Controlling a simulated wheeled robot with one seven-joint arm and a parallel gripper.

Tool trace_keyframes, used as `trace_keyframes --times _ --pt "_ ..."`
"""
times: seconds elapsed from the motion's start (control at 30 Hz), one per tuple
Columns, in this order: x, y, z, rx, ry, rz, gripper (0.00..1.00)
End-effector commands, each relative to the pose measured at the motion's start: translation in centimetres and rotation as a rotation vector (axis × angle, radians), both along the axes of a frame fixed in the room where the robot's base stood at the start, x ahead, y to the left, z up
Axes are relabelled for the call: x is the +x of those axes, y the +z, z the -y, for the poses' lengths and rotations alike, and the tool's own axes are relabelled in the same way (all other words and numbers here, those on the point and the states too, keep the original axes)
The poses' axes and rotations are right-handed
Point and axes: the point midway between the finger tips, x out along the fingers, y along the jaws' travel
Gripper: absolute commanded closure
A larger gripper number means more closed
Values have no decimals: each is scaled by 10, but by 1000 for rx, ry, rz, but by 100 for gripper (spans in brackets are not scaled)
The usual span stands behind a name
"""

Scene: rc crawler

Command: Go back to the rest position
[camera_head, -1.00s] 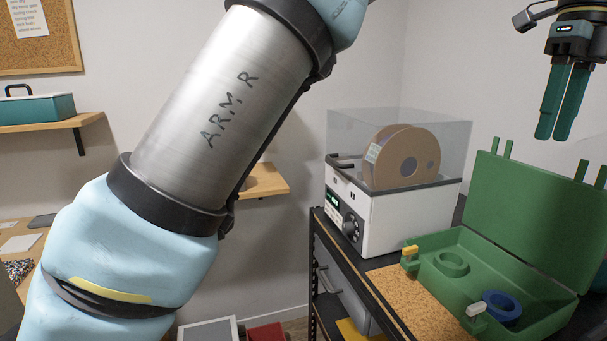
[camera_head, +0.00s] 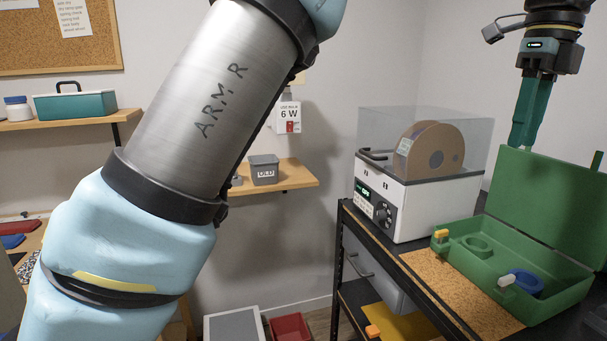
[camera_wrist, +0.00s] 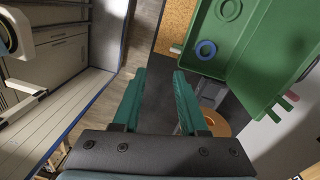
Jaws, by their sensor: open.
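My gripper (camera_head: 526,118) is at the upper right in the head view, pointing down, behind and above the open green case. In the wrist view its two teal fingers (camera_wrist: 160,95) stand apart with nothing between them. My arm, marked "ARM R", crosses the left half of the head view. The rest position itself is not marked in the frames.
The open green case (camera_head: 556,305) holds a blue ring (camera_head: 527,282) and stands on a black bench with a cork mat (camera_head: 455,295). A white dryer (camera_head: 415,205) with a spool (camera_head: 432,150) stands behind. A wall shelf (camera_head: 290,180) carries a grey "OLD" bin (camera_head: 264,170).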

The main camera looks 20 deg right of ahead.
Motion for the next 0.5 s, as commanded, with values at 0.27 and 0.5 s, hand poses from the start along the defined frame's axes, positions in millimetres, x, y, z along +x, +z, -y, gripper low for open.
trace_keyframes --times 0.27,0.5 --pt "67 -30 -31 -16 294 26 58" --pt "153 -76 -101 -44 745 55 58"
